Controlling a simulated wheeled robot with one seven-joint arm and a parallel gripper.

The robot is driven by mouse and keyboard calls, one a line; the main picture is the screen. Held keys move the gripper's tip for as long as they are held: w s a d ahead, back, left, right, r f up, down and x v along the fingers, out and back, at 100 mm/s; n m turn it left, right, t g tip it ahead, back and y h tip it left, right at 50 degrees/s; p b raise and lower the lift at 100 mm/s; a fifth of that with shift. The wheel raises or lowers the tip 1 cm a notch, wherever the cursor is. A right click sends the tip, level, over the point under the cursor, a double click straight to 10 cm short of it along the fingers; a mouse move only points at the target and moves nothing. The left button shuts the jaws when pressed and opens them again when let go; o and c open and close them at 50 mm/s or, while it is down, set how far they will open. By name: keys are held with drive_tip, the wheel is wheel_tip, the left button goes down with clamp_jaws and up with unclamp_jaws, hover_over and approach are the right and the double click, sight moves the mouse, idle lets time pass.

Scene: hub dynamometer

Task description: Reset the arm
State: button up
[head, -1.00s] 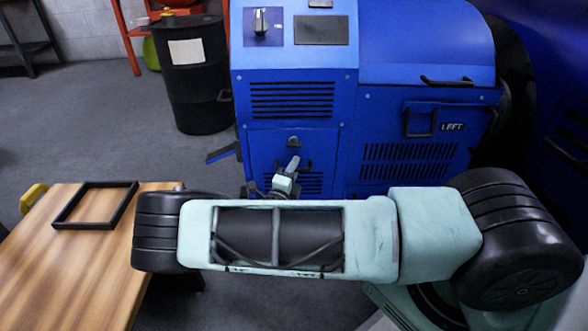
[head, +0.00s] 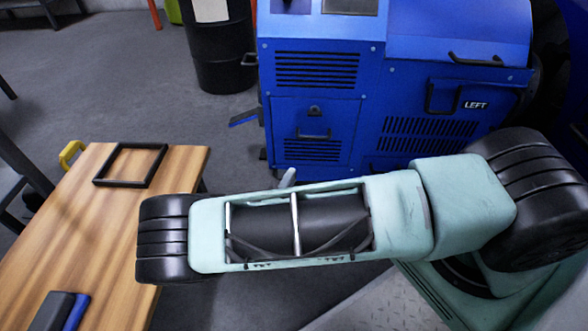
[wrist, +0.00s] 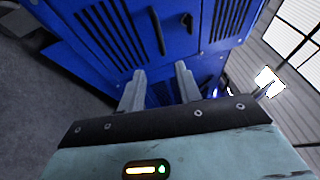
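My gripper (wrist: 158,88) shows in the wrist view with its two grey fingers apart and nothing between them. Beyond the fingers is the blue dynamometer cabinet (wrist: 205,50), with vents and dark handles. In the head view my pale green arm stretches across the lower half, in front of the blue cabinet (head: 375,85) marked LEFT. There the gripper is mostly hidden behind my arm; only a small grey tip shows above it.
A wooden table (head: 95,225) stands at the left, under the end of my arm's elbow. It holds a black square frame (head: 130,182) and a dark blue-black object (head: 60,312). A black drum (head: 222,60) stands behind. Grey floor is open between table and drum.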

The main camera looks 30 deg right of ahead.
idle(0.5)
drive_tip(key=s+a+r+m+g+y+p, duration=0.1)
drive_tip(key=s+a+r+m+g+y, duration=0.3)
drive_tip(key=s+r+m+y, duration=0.5)
drive_tip(key=s+a+r+m+g+y+p, duration=0.2)
drive_tip(key=s+a+r+m+g, duration=0.3)
drive_tip(key=r+m, duration=0.85)
drive_tip(key=s+a+r+m+g+y+p, duration=0.15)
drive_tip(key=s+a+r+m+y, duration=0.35)
drive_tip(key=s+r+m, duration=0.5)
wheel_tip(320, 180, up, 39)
drive_tip(key=d+m+y+p, duration=0.1)
drive_tip(key=p, duration=3.6)
drive_tip(key=shift+w+m+p, duration=0.3)
drive_tip(key=shift+w+m, duration=0.05)
drive_tip(key=shift+d, duration=0.1)
